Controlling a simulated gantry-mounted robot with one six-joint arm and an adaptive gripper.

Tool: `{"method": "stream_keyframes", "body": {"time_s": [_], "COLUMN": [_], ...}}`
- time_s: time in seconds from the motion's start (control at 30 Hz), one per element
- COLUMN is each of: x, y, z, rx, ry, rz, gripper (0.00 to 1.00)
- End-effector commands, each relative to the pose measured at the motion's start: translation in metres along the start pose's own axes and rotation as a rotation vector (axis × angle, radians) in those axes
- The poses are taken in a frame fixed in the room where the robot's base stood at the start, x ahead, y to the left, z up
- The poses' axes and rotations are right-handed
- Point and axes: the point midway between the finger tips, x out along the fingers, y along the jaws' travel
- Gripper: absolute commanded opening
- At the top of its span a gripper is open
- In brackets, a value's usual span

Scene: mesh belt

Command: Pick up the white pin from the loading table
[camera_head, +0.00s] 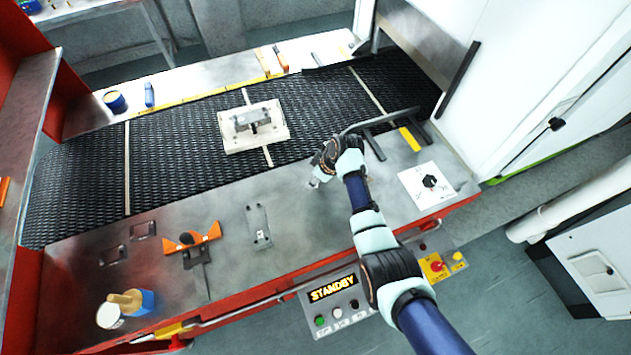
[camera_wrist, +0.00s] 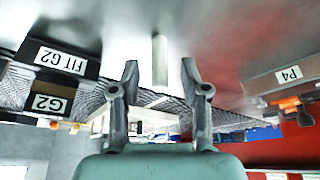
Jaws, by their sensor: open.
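In the wrist view the white pin (camera_wrist: 159,60) stands on the grey metal loading table (camera_wrist: 215,30); this view looks upside down. My gripper (camera_wrist: 160,72) is open, with one finger on each side of the pin in the picture. Gaps show between the pin and both fingers, and I see no contact. How deep the pin sits between the fingertips is hard to tell. In the head view my gripper (camera_head: 316,181) is low over the table, near the belt's front edge. I cannot make out the pin there.
A pale block with a metal part (camera_head: 253,125) sits on the black mesh belt (camera_head: 180,150). An orange-handled tool (camera_head: 192,240), a metal plate (camera_head: 258,227) and a white card with a black knob (camera_head: 427,186) lie on the table. Dark blocks labelled G2 (camera_wrist: 48,103) show in the wrist view.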

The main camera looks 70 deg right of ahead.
Motion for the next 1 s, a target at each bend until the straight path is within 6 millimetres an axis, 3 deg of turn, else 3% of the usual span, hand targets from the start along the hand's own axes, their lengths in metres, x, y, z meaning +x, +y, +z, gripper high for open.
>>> {"method": "stream_keyframes", "body": {"time_s": [0.17,0.47,0.83,1.0], "x": [0.000,0.000,-0.003,-0.022], "y": [0.000,0.000,0.000,0.001], "z": [0.000,0.000,-0.002,-0.010], "rx": [0.000,0.000,0.000,-0.001], "ry": [0.000,0.000,0.001,0.003], "rz": [0.000,0.000,0.001,0.003], "gripper": [0.45,0.00,0.00,0.00]}}
